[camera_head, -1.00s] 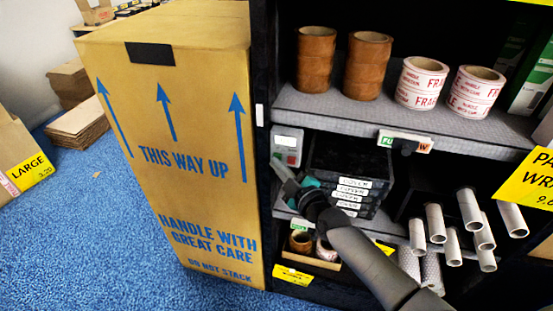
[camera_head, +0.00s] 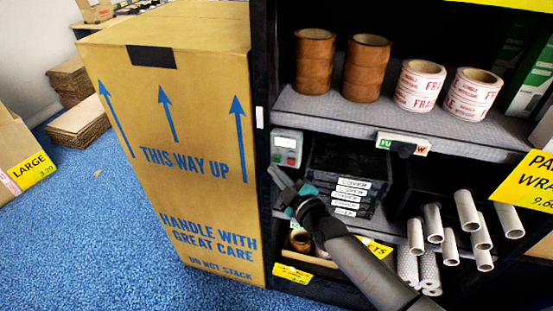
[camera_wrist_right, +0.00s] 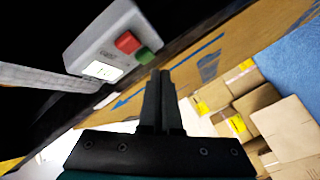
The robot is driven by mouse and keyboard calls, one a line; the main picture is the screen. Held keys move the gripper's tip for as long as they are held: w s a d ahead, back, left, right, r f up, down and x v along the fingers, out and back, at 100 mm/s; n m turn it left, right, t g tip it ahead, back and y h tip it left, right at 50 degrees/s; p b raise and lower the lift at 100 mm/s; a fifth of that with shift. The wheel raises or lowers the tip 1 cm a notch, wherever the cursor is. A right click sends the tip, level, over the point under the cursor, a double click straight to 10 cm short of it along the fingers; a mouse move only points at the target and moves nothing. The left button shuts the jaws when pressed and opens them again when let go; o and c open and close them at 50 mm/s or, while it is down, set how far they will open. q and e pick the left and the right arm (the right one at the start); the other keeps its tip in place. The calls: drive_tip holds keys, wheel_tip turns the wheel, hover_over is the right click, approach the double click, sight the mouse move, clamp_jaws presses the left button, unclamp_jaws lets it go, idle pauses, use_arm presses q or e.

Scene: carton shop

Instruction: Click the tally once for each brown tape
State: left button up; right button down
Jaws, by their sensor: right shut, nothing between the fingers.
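The tally is a pale grey box (camera_head: 286,148) with a small display, a red button and a green button, mounted at the left end of the middle shelf. In the right wrist view the tally (camera_wrist_right: 112,38) is at upper left, with its display too small to read surely. My right gripper (camera_head: 277,178) is shut and empty, just below the tally and apart from it. Its closed fingers (camera_wrist_right: 160,82) point up beside the green button. Brown tape stands in two stacks, left (camera_head: 314,60) and right (camera_head: 365,68), on the upper shelf. My left gripper is out of view.
Red-and-white FRAGILE tape stacks (camera_head: 419,85) stand beside the brown ones. Another brown roll (camera_head: 301,240) lies in the lower bin. Black trays (camera_head: 345,180) and cardboard tubes (camera_head: 468,211) are right of the gripper. A tall carton (camera_head: 185,110) stands left of the shelf.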

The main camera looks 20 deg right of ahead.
drive_tip(key=s+a+p, duration=0.1)
drive_tip(key=s, duration=0.1)
drive_tip(key=s+a+p, duration=0.1)
drive_tip(key=s, duration=0.1)
drive_tip(key=shift+a+p, duration=0.4)
idle(2.3)
drive_tip(key=s+a+b, duration=0.1)
drive_tip(key=b, duration=0.3)
drive_tip(key=s+a+b, duration=0.1)
drive_tip(key=s+b, duration=0.1)
drive_tip(key=b, duration=0.3)
drive_tip(key=shift+s, duration=0.1)
